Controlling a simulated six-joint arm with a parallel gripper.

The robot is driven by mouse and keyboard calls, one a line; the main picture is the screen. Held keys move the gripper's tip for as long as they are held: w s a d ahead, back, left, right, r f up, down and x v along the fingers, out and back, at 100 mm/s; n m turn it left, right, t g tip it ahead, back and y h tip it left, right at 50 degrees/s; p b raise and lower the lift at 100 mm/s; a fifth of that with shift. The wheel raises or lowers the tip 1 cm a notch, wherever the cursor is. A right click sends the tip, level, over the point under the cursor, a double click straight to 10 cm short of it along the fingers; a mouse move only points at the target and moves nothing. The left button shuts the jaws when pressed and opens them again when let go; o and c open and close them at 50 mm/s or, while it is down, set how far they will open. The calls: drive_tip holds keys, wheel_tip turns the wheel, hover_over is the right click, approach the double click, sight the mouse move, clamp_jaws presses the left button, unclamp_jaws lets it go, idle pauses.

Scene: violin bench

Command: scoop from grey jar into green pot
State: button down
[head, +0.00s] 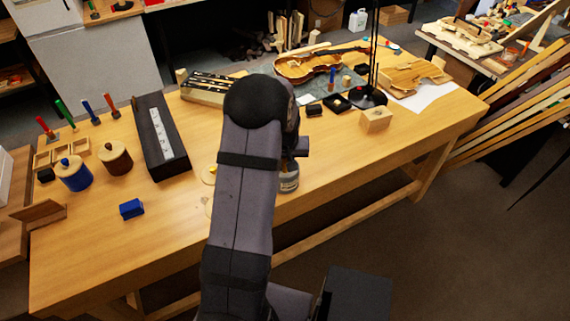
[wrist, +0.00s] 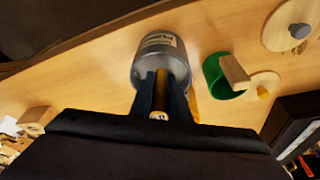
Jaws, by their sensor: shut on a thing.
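The grey jar (wrist: 160,42) with a pale label stands just beyond my fingertips in the wrist view. It shows partly behind my arm in the head view (head: 289,182). My gripper (wrist: 161,80) is shut on a slim wooden handle (wrist: 159,92), taken to be the scoop's. The handle's far end and any bowl are hidden at the jar, so I cannot tell how deep it sits. The green pot (wrist: 212,74) stands right of the jar in the wrist view, with its contents unseen. My arm hides it in the head view.
A wooden piece (wrist: 235,72) overlaps the green pot's side. Lids with a yellow knob (wrist: 263,84) and a grey knob (wrist: 290,28) lie nearby. Blue (head: 74,174) and brown (head: 115,157) pots, a blue block (head: 131,209) and a long black box (head: 160,140) stand left.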

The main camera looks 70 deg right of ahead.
drive_tip(key=shift+r+p, duration=5)
drive_tip(key=shift+r, duration=1.9)
drive_tip(key=shift+w, duration=0.1)
